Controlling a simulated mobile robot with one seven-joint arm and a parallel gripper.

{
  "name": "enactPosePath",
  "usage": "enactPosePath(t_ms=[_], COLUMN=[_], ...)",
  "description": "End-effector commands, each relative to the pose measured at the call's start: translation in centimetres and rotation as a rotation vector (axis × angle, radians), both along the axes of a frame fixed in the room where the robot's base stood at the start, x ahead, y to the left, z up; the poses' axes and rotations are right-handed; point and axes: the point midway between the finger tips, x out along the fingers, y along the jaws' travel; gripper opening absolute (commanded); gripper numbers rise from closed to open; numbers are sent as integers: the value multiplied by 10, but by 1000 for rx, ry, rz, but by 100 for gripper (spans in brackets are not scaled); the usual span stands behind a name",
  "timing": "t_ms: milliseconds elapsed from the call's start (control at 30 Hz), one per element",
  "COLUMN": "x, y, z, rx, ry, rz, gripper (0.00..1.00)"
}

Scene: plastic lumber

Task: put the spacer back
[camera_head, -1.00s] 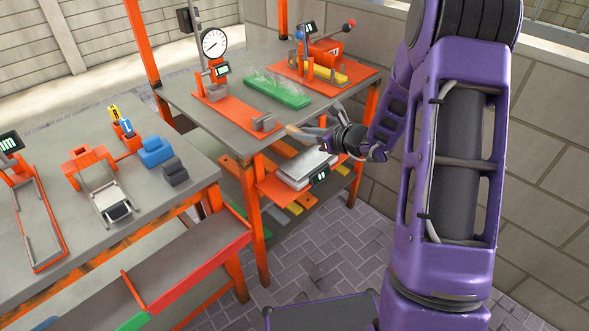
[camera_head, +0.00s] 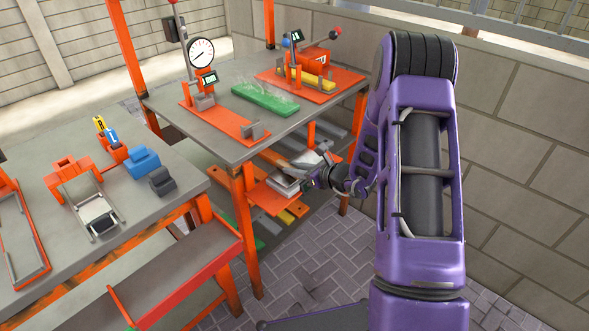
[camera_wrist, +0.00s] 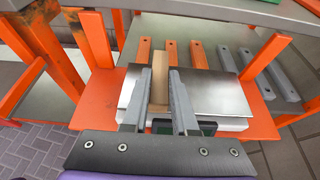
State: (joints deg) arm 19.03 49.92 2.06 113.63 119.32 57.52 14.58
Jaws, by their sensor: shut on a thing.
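My gripper (camera_wrist: 163,85) is shut on a pale tan, flat bar (camera_wrist: 160,78), which I take to be the spacer. The bar points away from me between the two grey fingers, and its near end is partly hidden by them. It lies over a bright metal plate (camera_wrist: 215,95) on an orange shelf; I cannot tell whether it touches the plate. In the head view my gripper (camera_head: 308,174) is low at the front of the far bench, under its top, beside the metal plate (camera_head: 284,187).
Orange bars (camera_wrist: 198,56) and grey bars (camera_wrist: 270,80) lie on the lower shelf behind the plate. The bench top (camera_head: 215,128) and orange legs (camera_head: 249,215) stand close around my gripper. A dial gauge (camera_head: 201,53) and a green block (camera_head: 265,100) are on top.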

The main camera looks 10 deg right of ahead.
Motion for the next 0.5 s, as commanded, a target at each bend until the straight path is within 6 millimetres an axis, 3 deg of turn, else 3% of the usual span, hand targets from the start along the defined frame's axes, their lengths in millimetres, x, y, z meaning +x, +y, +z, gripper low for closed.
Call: enactPosePath(t_ms=[133,167,300,500], x=[0,0,0,0], y=[0,0,0,0], z=[-5,-4,-3,-3], rx=[0,0,0,0], ry=[0,0,0,0], rz=[0,0,0,0], gripper=[0,30,55,56])
